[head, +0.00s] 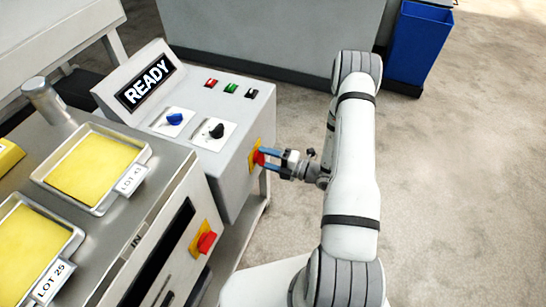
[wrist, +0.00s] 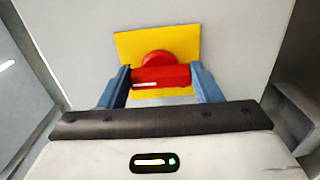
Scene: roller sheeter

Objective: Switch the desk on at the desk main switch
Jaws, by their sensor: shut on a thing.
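The desk main switch (head: 257,157) is a red handle on a yellow plate on the right side of the grey desk. In the wrist view the red handle (wrist: 160,76) lies crosswise in the picture, in front of a round red base on the yellow plate (wrist: 130,45). A white mark shows on the handle's lower left. My gripper (head: 263,158) is shut on the handle, with one blue finger at each end of it in the wrist view. The desk's display (head: 146,83) is lit and reads READY.
The desk top carries a blue knob (head: 174,119), a black knob (head: 216,131) and several small buttons. A second red-and-yellow switch (head: 206,242) is on the machine front at lower left. Trays (head: 110,205) labelled LOT 43 and LOT 25 sit there. A blue bin (head: 420,45) stands behind.

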